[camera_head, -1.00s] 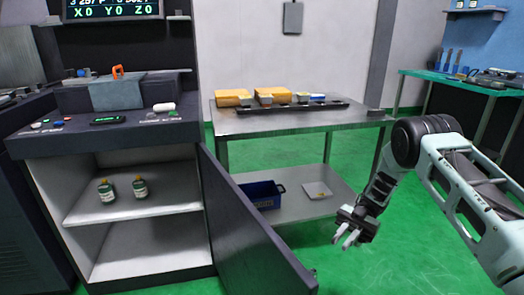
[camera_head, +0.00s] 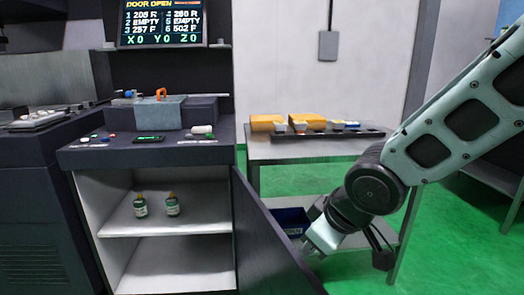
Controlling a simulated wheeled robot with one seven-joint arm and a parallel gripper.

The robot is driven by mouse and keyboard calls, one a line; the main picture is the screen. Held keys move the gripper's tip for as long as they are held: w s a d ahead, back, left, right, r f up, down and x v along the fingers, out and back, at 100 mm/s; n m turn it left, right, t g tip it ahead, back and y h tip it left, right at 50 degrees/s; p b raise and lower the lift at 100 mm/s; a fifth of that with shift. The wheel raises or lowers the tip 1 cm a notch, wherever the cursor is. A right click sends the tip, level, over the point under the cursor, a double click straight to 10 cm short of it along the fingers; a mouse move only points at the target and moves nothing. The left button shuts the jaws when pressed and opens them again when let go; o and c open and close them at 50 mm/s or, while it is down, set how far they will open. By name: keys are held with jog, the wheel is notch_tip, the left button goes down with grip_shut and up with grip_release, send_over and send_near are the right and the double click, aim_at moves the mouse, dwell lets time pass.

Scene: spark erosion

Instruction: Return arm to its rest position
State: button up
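My arm comes in from the right side of the head view, its elbow low in front of the metal table. My gripper (camera_head: 318,240) hangs low in front of the table's lower shelf, near the open cabinet door. Its fingers are partly in view and blurred together against the shelf, so whether they are open or shut is unclear. No object shows clearly in it.
The dark cabinet door (camera_head: 268,240) stands open left of my gripper. Two small bottles (camera_head: 156,205) stand on the cabinet's upper shelf. The metal table (camera_head: 300,148) carries orange blocks; a blue bin (camera_head: 291,219) sits below. Green floor is clear at right.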

jog(key=s+d+m+g+h, duration=0.1)
jog(key=s+d+g, duration=0.15)
jog(key=s, duration=0.75)
jog(key=s+d+m+g+h, duration=0.1)
jog(key=s+d+g, duration=0.15)
jog(key=s, duration=0.75)
notch_tip(320, 180, up, 19)
jog(key=p, duration=2)
jog(key=shift+w+a, duration=0.2)
jog(key=shift+a, duration=0.1)
jog(key=shift+r, duration=0.1)
